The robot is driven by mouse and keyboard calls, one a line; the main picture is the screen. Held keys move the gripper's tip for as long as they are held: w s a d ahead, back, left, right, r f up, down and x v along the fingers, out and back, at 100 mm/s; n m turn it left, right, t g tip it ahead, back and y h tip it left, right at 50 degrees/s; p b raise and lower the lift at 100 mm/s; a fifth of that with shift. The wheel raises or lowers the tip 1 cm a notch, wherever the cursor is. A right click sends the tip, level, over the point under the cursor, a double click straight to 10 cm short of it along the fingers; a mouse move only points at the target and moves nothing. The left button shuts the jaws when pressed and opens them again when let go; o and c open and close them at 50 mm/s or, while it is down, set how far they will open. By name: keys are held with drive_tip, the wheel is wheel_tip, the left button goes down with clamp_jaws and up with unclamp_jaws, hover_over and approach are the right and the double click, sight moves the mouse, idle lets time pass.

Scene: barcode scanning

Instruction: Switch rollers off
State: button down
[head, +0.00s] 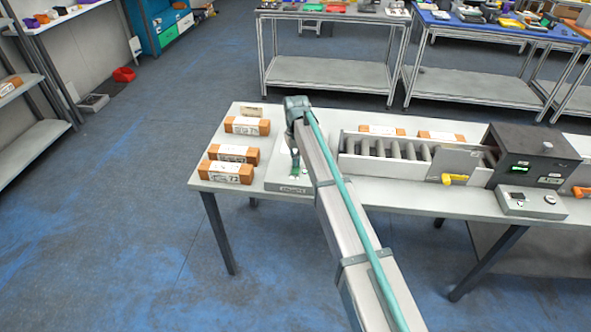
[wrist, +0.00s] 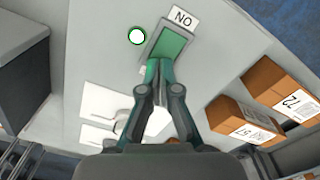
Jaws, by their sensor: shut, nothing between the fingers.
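A pale control panel (head: 278,185) lies on the table, partly hidden by my arm. In the wrist view the panel (wrist: 95,40) carries a green rectangular switch (wrist: 172,46) beside a label reading "NO" in this view (wrist: 181,18), and a round white light with a green ring (wrist: 137,35). My gripper (wrist: 158,66) is shut and empty, its fingertips at the lower edge of the green switch; whether they touch cannot be told. In the head view my gripper (head: 296,172) is over the panel. The roller conveyor (head: 395,150) stands to its right.
Orange-ended labelled boxes (head: 232,154) lie left of the panel; two show on the right in the wrist view (wrist: 280,95). A dark scanner housing (head: 530,155) and a small button box (head: 531,203) stand at the right. More boxes lie behind the conveyor.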

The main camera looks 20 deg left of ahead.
drive_tip(key=shift+f, duration=0.55)
drive_tip(key=shift+r, duration=0.15)
idle(0.4)
drive_tip(key=shift+r+p, duration=1.55)
drive_tip(key=shift+r, duration=1.8)
